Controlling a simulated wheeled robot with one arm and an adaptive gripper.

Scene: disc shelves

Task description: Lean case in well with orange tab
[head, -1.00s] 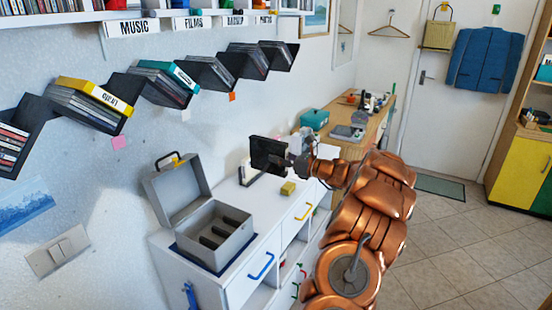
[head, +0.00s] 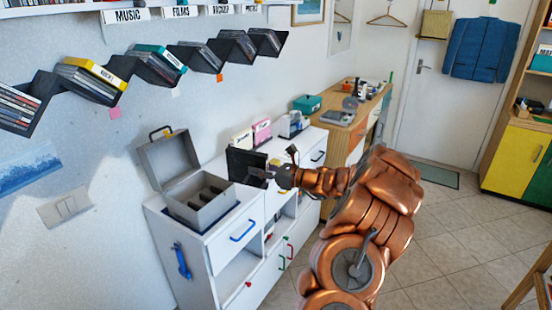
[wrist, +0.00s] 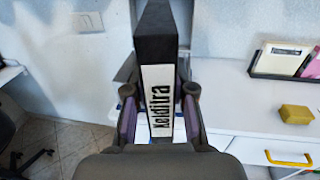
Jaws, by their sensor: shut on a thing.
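My gripper (head: 268,174) is shut on a black case (head: 240,167). In the wrist view the case (wrist: 157,35) stands upright between the fingers (wrist: 160,110), its white printed spine label facing the camera. In the head view it is held in front of the white cabinet, right of the grey open box, well below the wall wells. The orange tab (head: 220,77) is on the wall under the valley of a black zigzag well (head: 207,66). Dark cases lean in that well, their labels too small to read.
A grey box (head: 205,216) with its lid up stands on the white cabinet (head: 192,252). Other wells carry a pink tab (head: 115,113) and a pale tab (head: 175,92). Label boards hang above. A yellow block (wrist: 296,114) and upright cards (wrist: 281,60) are on the cabinet.

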